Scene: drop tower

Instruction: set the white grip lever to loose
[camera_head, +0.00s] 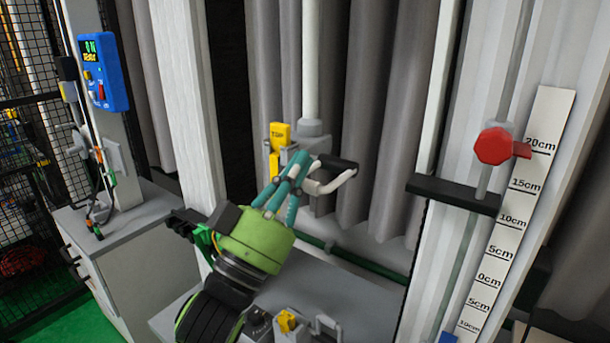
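A white bent lever (331,184) sticks out to the right from a grey clamp block at the foot of a white vertical pole. A black grip piece (338,164) lies at its upper end. My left gripper (312,170), with a green palm and teal fingers, comes up from below. Its fingertips overlap the lever's left part in the picture and hide part of the clamp. I cannot tell whether they touch or close on the lever. My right gripper is not in view.
A yellow tag (280,134) is beside the pole. A scale (520,210), red knob (493,146) and black crossbar (453,194) stand at right. A blue control box (104,72) hangs at left. A white handle (327,325) is below. Grey curtains hang behind.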

